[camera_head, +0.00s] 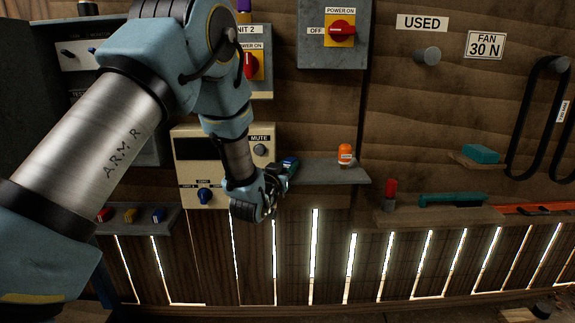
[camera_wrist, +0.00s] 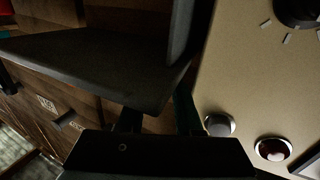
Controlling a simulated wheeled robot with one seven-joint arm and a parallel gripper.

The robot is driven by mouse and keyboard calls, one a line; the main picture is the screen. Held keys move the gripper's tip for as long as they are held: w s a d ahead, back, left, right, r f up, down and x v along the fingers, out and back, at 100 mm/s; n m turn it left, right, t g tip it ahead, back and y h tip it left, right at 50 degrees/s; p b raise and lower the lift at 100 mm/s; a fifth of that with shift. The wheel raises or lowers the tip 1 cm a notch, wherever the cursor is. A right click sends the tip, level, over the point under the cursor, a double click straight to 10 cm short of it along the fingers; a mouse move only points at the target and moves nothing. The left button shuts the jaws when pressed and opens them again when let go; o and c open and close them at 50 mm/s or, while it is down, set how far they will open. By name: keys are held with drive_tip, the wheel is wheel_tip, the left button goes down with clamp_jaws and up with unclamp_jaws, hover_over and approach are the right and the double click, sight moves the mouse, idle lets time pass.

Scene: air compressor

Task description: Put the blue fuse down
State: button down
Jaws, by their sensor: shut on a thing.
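My gripper (camera_head: 278,174) is in front of the beige panel's right edge, at the left end of a small grey wall shelf (camera_head: 325,171). It is shut on a small dark blue-green thing (camera_head: 290,164), which looks like the blue fuse; its shape is mostly hidden. The held thing is close to the shelf's left end; I cannot tell if it touches. In the wrist view, the dark fingers (camera_wrist: 158,122) are at the bottom middle, below the shelf's corner (camera_wrist: 120,70), and what they hold is too dark to make out.
An orange fuse-like piece (camera_head: 345,154) stands on the right part of the shelf. A tray at left holds a red (camera_head: 103,214), a yellow (camera_head: 130,214) and a blue piece (camera_head: 158,215). The beige panel (camera_head: 225,150) is close left of my gripper. The shelf's middle looks clear.

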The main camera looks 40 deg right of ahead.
drive_tip(key=shift+f, duration=0.15)
drive_tip(key=c, duration=0.6)
unclamp_jaws()
